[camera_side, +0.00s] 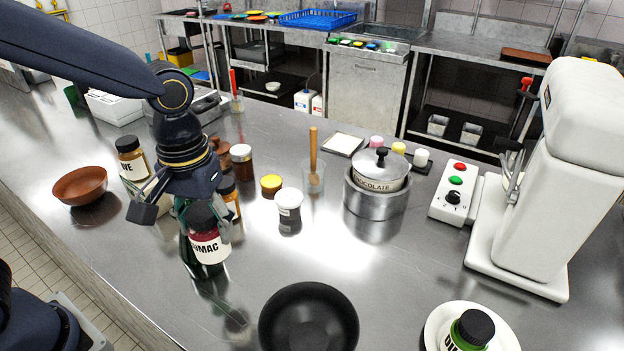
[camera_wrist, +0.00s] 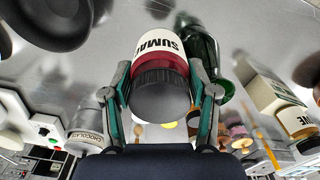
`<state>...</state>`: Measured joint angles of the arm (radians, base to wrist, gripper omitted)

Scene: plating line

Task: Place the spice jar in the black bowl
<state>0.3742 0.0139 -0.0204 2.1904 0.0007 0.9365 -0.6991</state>
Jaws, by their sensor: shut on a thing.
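The spice jar (camera_side: 208,240) is a clear jar of dark red spice with a black lid and a white label ending in "UMAC". My gripper (camera_side: 207,222) is shut on it from above. In the wrist view the jar (camera_wrist: 160,62) sits between the two fingers of my gripper (camera_wrist: 161,90), its black lid toward the camera. I cannot tell for sure whether its base touches the counter. The black bowl (camera_side: 309,318) stands empty on the counter at the bottom centre, to the right of and nearer than the jar. It also shows at the top left of the wrist view (camera_wrist: 52,22).
A dark green bottle (camera_side: 187,246) stands close behind the jar. Other jars (camera_side: 289,206), a brown bowl (camera_side: 80,186) and a chocolate pot (camera_side: 376,195) stand around. A white plate with a green-labelled jar (camera_side: 436,330) is at right. Counter between jar and black bowl is clear.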

